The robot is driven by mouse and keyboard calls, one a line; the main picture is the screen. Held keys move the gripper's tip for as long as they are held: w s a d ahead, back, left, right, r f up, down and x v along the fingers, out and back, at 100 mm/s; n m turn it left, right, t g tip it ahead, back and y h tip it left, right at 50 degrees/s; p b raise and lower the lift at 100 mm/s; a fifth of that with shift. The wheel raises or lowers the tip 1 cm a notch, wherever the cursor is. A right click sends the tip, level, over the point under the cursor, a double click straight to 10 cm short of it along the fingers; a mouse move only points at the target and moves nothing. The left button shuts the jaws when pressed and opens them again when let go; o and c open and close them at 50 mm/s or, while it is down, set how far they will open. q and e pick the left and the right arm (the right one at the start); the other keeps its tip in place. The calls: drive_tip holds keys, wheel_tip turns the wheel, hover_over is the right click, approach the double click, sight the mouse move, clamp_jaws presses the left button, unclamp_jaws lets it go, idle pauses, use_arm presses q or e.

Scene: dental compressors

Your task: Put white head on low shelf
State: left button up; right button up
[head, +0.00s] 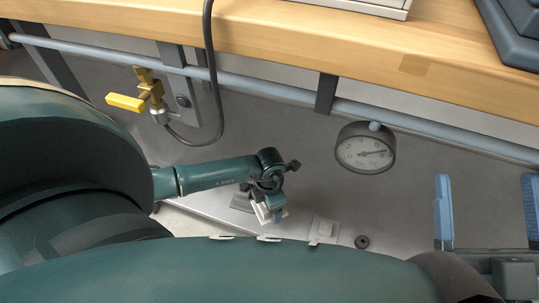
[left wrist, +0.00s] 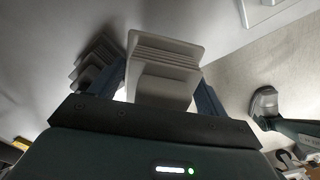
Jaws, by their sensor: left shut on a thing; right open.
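The white head (left wrist: 165,60), a pale block with ridged fins, sits between the two blue fingers of my left gripper (left wrist: 160,72) in the left wrist view. The gripper is shut on it. In the head view I cannot clearly make out the left gripper or the head; large teal shapes cover much of the lower left. My right gripper (head: 488,190) is open and empty at the lower right, its blue fingers wide apart. A grey surface (head: 300,135) lies below the wooden bench; I cannot tell for sure whether it is the low shelf.
The wooden bench (head: 270,35) crosses the top, with a pipe (head: 265,88) along its front. A yellow-handled valve (head: 127,102), a hanging hose (head: 210,65) and a round gauge (head: 366,148) are obstacles. A darker finned block (left wrist: 93,60) is left of the held head.

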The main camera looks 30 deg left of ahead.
use_arm(q)
drive_tip(key=shift+f, duration=0.25)
use_arm(e)
drive_tip(key=shift+r, duration=0.1)
use_arm(q)
drive_tip(key=o, duration=1.4)
use_arm(e)
drive_tip(key=shift+r+n+y, duration=0.25)
drive_tip(key=shift+n+y, duration=0.05)
use_arm(q)
drive_tip(key=shift+r, duration=0.3)
wheel_tip(320, 180, up, 7)
drive_tip(key=p, duration=0.3)
drive_tip(key=shift+p, duration=0.4)
drive_tip(key=shift+r, duration=0.45)
use_arm(e)
drive_tip(key=f+m+h, duration=0.1)
drive_tip(key=f, duration=0.1)
drive_tip(key=s+f+m+g+h, duration=0.1)
drive_tip(key=f+m+h, duration=0.1)
drive_tip(key=shift+s+a+g, duration=0.1)
drive_tip(key=shift+g, duration=0.2)
